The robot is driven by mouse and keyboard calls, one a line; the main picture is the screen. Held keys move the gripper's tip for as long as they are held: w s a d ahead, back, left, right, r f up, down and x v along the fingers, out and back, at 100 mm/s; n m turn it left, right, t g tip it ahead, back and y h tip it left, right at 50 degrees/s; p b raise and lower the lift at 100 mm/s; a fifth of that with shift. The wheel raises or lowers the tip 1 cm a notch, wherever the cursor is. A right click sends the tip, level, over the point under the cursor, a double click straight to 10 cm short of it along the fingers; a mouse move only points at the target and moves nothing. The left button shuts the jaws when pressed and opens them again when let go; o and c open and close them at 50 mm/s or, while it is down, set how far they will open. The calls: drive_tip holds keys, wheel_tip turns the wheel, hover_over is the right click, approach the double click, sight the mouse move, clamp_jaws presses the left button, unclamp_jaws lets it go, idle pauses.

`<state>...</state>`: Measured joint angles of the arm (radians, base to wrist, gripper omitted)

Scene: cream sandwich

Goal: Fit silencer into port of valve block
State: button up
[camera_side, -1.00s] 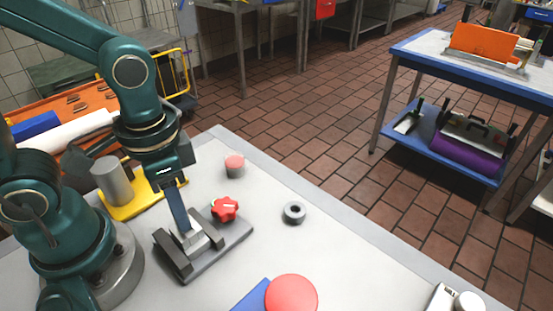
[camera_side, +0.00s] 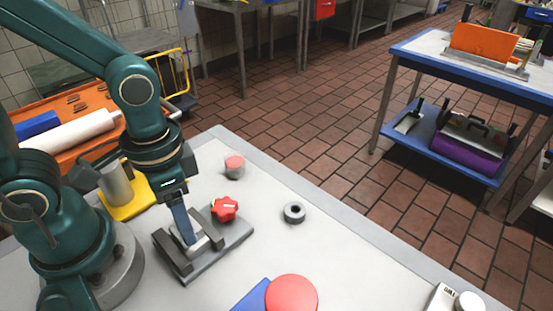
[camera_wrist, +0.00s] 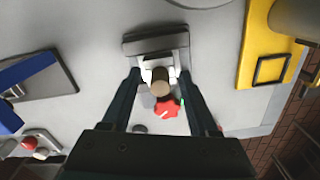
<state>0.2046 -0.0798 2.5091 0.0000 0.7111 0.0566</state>
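The valve block (camera_wrist: 151,63) is a small pale metal block in a dark fixture (camera_side: 176,262) on the table. It also shows in the side view (camera_side: 205,243), partly covered by my gripper. A short tan cylinder, apparently the silencer (camera_wrist: 160,86), shows in the wrist view with its round end towards the camera, overlapping the block. I cannot tell if it sits in the port. My gripper (camera_wrist: 158,76) is low over the block. Its fingers are apart on either side of the cylinder, with gaps visible. The port is hidden.
A red star knob (camera_side: 225,208) stands on the fixture plate close to my gripper. A grey ring (camera_side: 294,212), a red-topped cylinder (camera_side: 235,167) and a large red disc (camera_side: 291,295) are on the table. A yellow stand (camera_side: 135,199) is at left.

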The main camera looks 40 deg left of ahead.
drive_tip(key=shift+r, duration=2.6)
drive_tip(key=shift+w+a+r+n+t, duration=0.35)
drive_tip(key=shift+a+r+n+t, duration=0.15)
drive_tip(key=shift+r+t, duration=0.4)
drive_tip(key=shift+w+a+r+n+t, duration=0.3)
drive_tip(key=shift+a+r+n+t, duration=0.3)
drive_tip(key=shift+t, duration=0.35)
drive_tip(key=shift+w+a+r+n+t, duration=0.35)
drive_tip(key=shift+a+r+n+t, duration=0.05)
drive_tip(key=shift+r+t, duration=0.5)
